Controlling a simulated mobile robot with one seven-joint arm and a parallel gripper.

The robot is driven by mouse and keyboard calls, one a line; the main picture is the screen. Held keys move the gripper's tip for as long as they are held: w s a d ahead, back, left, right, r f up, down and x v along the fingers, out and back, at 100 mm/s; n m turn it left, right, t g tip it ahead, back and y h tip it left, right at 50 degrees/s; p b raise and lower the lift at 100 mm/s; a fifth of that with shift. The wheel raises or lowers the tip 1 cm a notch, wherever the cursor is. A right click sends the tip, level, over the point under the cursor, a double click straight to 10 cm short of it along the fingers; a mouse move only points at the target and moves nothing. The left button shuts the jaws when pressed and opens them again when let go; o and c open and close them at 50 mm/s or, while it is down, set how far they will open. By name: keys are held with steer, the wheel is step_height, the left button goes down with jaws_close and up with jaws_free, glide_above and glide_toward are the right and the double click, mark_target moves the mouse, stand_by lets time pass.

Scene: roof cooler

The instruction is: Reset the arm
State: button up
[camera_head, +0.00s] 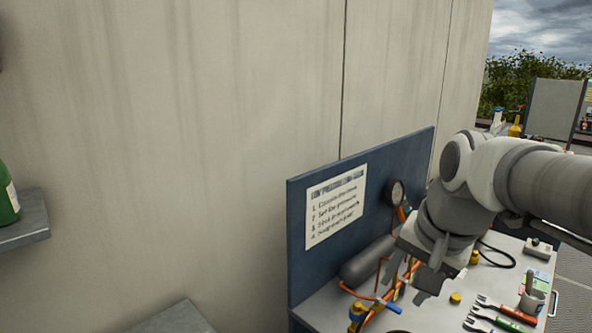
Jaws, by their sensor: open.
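My arm enters from the right edge and bends down over the workbench (322,303). My gripper (408,284) hangs at its end, pointing down. Its dark fingers are apart, and I see nothing between them. The fingers are in front of the orange pipe (371,312) on the bench; I cannot tell how far above it they are.
A blue back panel (300,256) carries a paper sign (335,207) and a round gauge (396,192). A grey cylinder (365,264) lies below. A green bottle (8,197) sits on a left shelf (27,226).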

steer(key=s+a+f+n+t, duration=0.1)
steer(key=s+a+f+n, duration=0.1)
steer(key=s+f+n, duration=0.2)
steer(key=s+n, duration=0.3)
steer(key=s, duration=0.2)
steer(key=shift+s+h, duration=0.3)
steer(key=shift+h, duration=0.1)
stand_by(0.4)
